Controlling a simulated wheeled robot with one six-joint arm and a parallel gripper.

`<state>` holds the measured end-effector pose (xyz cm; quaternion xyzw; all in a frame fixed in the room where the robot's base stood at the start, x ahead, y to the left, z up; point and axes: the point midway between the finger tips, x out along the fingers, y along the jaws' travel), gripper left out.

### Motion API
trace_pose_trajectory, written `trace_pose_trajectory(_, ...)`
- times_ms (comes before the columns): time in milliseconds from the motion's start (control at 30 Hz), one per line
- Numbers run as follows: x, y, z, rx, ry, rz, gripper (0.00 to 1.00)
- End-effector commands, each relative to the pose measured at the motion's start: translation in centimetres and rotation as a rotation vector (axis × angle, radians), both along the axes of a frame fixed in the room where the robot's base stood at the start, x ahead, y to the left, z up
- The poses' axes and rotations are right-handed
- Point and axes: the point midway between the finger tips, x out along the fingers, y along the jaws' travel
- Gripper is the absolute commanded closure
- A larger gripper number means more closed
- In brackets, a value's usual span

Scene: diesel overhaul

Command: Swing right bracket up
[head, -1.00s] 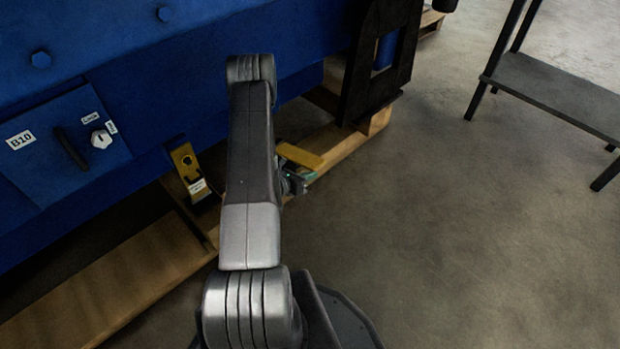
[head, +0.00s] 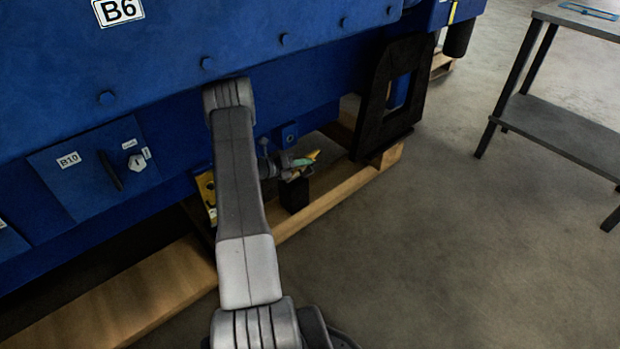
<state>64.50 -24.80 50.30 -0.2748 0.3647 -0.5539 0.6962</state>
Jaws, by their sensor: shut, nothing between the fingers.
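The blue engine (head: 250,40) rests over a wooden pallet (head: 335,200). A black frame support (head: 413,80) stands right of the bracket, with a black block (head: 294,195) below the gripper. A dark metal table (head: 560,130) stands at right; floor between is clear.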

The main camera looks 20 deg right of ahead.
Motion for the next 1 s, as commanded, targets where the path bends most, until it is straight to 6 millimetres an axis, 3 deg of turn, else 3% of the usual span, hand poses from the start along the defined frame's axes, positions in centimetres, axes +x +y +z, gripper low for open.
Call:
trace_pose_trajectory(200, 2.5, 0.5, 1.1, -0.001, -0.004, 0.002, 1.0)
trace_pose_trajectory(400, 3.4, 0.7, 1.4, 0.0, -0.002, 0.001, 1.0)
trace_pose_trajectory(1000, 3.0, 0.6, 1.3, 0.001, 0.0, 0.001, 1.0)
